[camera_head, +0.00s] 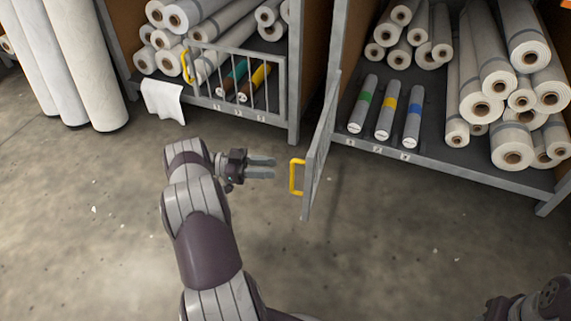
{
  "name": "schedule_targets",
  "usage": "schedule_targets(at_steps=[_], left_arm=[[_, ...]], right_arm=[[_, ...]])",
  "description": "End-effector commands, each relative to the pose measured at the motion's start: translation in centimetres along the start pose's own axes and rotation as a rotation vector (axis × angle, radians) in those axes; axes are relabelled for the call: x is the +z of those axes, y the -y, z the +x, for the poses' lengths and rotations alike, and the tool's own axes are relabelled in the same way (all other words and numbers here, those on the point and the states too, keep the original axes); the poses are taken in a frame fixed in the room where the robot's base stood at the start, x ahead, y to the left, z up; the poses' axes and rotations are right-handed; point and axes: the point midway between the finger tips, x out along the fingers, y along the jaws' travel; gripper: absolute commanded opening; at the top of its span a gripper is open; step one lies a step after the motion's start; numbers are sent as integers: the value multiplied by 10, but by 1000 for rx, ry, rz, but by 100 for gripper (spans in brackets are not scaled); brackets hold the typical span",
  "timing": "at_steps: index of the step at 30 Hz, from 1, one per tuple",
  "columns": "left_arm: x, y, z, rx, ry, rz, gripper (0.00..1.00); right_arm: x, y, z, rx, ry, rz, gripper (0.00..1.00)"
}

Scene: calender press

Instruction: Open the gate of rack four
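A grey barred gate (318,145) at the right-hand rack stands swung out from the rack front, seen nearly edge-on. Its yellow handle (293,177) faces left, toward my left gripper. My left gripper (273,167) points right at the handle, a short way from it. Its two fingers are apart with nothing between them. A second gate (238,87) with a yellow handle (187,66) stands across the front of the left-hand rack. I cannot read which rack is number four. Part of my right arm shows at the bottom right; its gripper is out of view.
The right-hand rack holds pale rolls (488,70) and three tubes with green, yellow and blue bands (388,110). A white cloth (163,99) hangs at the left rack's front edge. Tall white rolls (85,60) stand at the left. The concrete floor (400,230) in front is clear.

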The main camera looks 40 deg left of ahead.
Motion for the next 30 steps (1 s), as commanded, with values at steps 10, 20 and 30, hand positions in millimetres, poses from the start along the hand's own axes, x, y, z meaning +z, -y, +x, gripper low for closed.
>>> schedule_targets(at_steps=[10, 20, 30], left_arm=[[1, 0, -50, 1, 1, -1, 34], [1, 0, -50, 1, 0, -2, 34], [24, 32, -52, -167, 103, 92, 34]], right_arm=[[-1, 0, -6, 0, 0, 0, 46], [-1, 0, -6, 0, 0, 0, 46], [-1, 0, -6, 0, 0, 0, 46]])
